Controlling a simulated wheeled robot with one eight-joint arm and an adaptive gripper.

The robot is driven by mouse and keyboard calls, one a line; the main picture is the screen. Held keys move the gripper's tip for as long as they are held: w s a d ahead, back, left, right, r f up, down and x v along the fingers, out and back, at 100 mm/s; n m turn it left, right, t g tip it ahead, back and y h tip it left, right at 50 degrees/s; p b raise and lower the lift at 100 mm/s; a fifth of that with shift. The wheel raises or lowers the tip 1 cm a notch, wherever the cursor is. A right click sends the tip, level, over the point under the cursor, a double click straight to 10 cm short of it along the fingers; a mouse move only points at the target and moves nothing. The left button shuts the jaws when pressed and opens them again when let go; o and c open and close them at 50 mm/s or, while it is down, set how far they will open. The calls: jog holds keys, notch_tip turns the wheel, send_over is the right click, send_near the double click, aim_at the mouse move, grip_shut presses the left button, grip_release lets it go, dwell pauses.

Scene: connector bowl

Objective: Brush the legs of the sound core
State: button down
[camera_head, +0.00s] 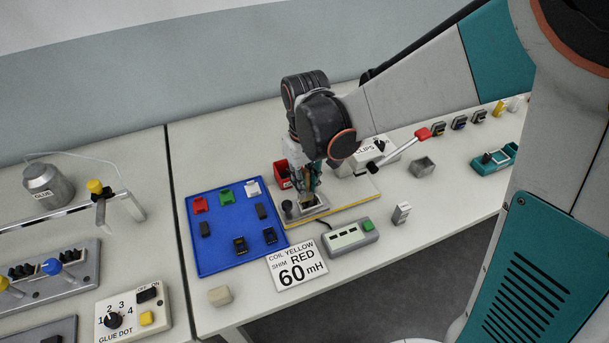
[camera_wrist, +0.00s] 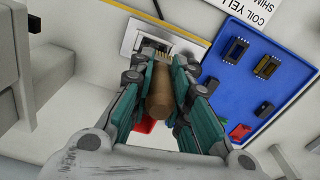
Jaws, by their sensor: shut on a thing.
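My gripper (camera_head: 309,188) is shut on a brush; in the wrist view its fingers (camera_wrist: 160,72) close around the brown round handle (camera_wrist: 158,104). The brush's pale tip points down into a small grey square holder (camera_wrist: 136,37) on the yellow-edged board (camera_head: 343,205). I cannot tell whether the tip touches anything there. Several dark cores lie on the blue tray (camera_head: 215,260); two at its near end (camera_head: 240,245) (camera_head: 270,235) show gold legs in the wrist view (camera_wrist: 235,49) (camera_wrist: 266,67). I cannot tell which core is the sound one, nor whether one sits in the holder.
A card (camera_head: 297,268) reads coil yellow, shim red, 60 mH. A grey meter with a green button (camera_head: 350,237) stands by the board.

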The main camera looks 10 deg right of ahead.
jog(key=shift+f, duration=0.3)
jog(key=shift+d, duration=0.1)
jog(key=shift+w+d+r, duration=0.1)
jog(key=shift+w+d, duration=0.05)
jog(key=shift+d, duration=0.4)
jog(key=shift+w+d, duration=0.15)
jog(key=shift+d, duration=0.35)
jog(key=shift+a, duration=0.2)
jog(key=shift+s+a, duration=0.3)
jog(key=shift+a, duration=0.65)
jog(key=shift+d, duration=0.15)
jog(key=shift+w+d+b, duration=0.15)
jog(key=shift+d+b, duration=0.05)
jog(key=shift+d, duration=0.3)
jog(key=shift+w+d+b, duration=0.15)
jog(key=shift+d, duration=0.35)
jog(key=shift+a, duration=0.15)
